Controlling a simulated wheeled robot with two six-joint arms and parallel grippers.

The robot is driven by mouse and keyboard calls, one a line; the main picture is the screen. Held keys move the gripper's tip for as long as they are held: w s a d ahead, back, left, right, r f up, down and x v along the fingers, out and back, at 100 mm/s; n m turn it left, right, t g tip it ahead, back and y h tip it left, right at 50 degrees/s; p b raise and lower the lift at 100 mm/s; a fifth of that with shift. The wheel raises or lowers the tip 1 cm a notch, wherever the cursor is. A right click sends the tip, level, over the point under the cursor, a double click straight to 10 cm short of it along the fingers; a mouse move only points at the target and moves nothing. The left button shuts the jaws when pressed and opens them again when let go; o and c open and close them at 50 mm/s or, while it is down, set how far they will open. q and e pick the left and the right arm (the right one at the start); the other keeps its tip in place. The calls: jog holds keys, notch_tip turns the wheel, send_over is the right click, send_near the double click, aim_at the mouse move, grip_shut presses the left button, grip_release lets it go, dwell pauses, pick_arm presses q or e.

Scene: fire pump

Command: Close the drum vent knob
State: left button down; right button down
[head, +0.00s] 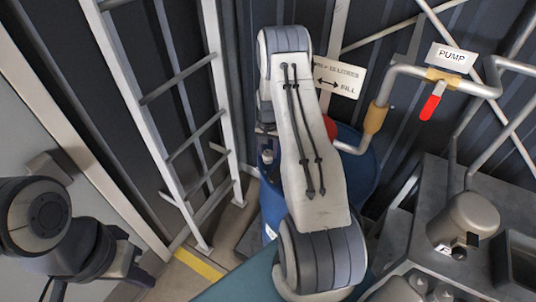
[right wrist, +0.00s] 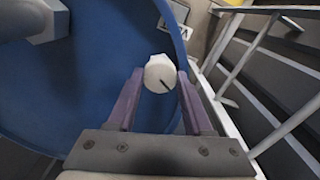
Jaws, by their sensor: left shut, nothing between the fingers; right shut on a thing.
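The drum vent knob (right wrist: 159,68) is a pale round knob with a short dark pointer line, seen in the right wrist view against the blue drum (right wrist: 100,100). The line points down and to the right there. My right gripper (right wrist: 160,77) is shut on the knob, with one purple-grey finger on each side. In the head view my right arm covers the middle of the drum (head: 366,165), and I cannot make out the knob. My left gripper (head: 137,265) is at the lower left, shut and empty, away from the drum.
A ladder (head: 183,85) stands left of the drum. A pipe with a red handle (head: 430,107) and a PUMP sign (head: 451,57) runs at the upper right. A FILL sign (head: 345,82) hangs behind my arm. A grey pump unit (head: 466,222) fills the lower right.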

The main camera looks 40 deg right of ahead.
aim_at(268, 153)
jog(key=m+b, duration=0.2)
jog(key=m, duration=0.4)
jog(key=shift+m, duration=0.3)
jog(key=m+b, duration=0.2)
jog(key=m, duration=0.3)
jog(key=shift+r+m, duration=0.1)
jog(key=shift+m, duration=0.3)
jog(key=shift+c, duration=1.5)
grip_release()
notch_tip(268, 153, up, 10)
jog(key=b, duration=0.2)
jog(key=shift+r, duration=0.2)
